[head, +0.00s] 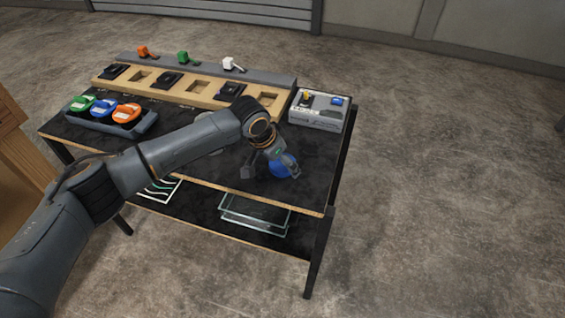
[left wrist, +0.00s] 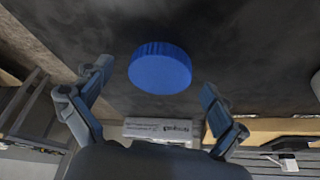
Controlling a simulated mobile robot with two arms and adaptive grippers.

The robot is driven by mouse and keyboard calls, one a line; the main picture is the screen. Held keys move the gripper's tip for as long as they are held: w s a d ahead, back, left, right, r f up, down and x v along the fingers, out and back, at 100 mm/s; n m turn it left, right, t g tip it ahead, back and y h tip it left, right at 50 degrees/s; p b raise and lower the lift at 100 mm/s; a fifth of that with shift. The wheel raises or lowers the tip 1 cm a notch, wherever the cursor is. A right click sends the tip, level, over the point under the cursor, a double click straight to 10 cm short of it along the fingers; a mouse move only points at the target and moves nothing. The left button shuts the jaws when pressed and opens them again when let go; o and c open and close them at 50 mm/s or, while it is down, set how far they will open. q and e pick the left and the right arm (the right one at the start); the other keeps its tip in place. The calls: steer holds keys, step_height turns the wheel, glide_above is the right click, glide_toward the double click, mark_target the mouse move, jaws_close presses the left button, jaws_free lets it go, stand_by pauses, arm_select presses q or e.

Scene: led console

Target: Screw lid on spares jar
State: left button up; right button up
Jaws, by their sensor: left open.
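A blue round lid with a ribbed edge (left wrist: 160,68) lies on the dark table top, and in the head view (head: 280,167) it is partly covered by my gripper. My left gripper (head: 271,171) is over it with its fingers spread. In the left wrist view the open fingers (left wrist: 156,80) stand on both sides of the lid, apart from it, with nothing held. A pale round thing (head: 205,117) behind my left forearm may be the jar; it is mostly hidden. A pale thing at the right edge of the left wrist view (left wrist: 317,85) is cut off. My right gripper is not in view.
A grey tray (head: 139,131) holds green, blue and orange round pieces at the left. A wooden rack (head: 199,96) with black blocks runs along the back. A grey box (head: 319,119) stands at the right. Glass panes (head: 256,216) lie on the lower shelf. The table's front right is clear.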

mark_target(280, 164)
arm_select(q)
steer(key=c, duration=0.8)
steer(key=shift+r, duration=0.2)
steer(key=shift+r, duration=0.25)
step_height(280, 164, up, 2)
steer(key=shift+r+b, duration=0.2)
steer(key=shift+b, duration=0.15)
steer(key=s+a+r, duration=0.2)
steer(key=s+r, duration=0.1)
steer(key=s+a+r, duration=0.3)
steer(key=s, duration=0.1)
steer(key=s+a+r, duration=0.3)
steer(key=s, duration=0.1)
steer(key=shift+s+a+r, duration=0.15)
steer(key=shift+a+r, duration=0.05)
steer(key=shift+r, duration=0.2)
